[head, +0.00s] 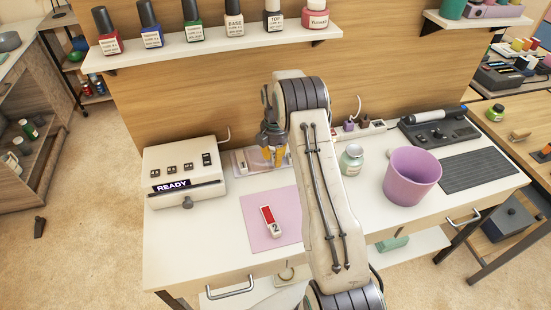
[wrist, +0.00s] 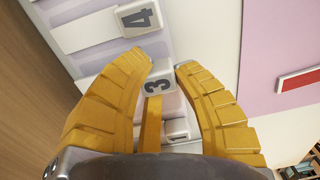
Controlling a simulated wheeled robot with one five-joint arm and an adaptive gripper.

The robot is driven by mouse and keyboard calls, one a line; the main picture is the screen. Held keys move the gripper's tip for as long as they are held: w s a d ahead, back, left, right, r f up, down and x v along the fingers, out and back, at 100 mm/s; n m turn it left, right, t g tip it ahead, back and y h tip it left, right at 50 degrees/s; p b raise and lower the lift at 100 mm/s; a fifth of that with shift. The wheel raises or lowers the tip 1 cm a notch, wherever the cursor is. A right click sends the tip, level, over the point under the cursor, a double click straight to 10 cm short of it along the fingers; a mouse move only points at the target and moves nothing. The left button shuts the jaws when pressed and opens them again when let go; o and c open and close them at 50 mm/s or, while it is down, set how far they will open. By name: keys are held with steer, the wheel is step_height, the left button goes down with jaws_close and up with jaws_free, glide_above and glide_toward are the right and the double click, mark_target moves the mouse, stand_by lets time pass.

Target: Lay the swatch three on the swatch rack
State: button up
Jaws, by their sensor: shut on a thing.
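Swatch three (wrist: 158,82), a white block marked 3, sits between the fingertips of my gripper (wrist: 163,72) in the wrist view. A narrow yellow strip runs back from it between the fingers. My gripper (head: 274,156) is shut on it over the swatch rack (head: 240,160), a lilac tray at the back of the desk. In the wrist view the rack (wrist: 98,58) shows under and beside the swatch. Swatch three lies between swatch four (wrist: 138,18) and swatch one (wrist: 178,131). I cannot tell whether it touches the rack.
Swatch two (head: 269,220), red and white, lies on a pink mat (head: 255,204) in front. A white READY box (head: 184,170) stands left of the rack. A jar (head: 351,160) and purple cup (head: 412,176) stand right of my arm. A bottle shelf (head: 215,42) is above.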

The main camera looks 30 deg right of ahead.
steer(key=shift+f, duration=0.5)
steer(key=shift+f, duration=0.2)
steer(key=o, duration=0.6)
steer(key=shift+c, duration=0.2)
steer(key=shift+r, duration=0.2)
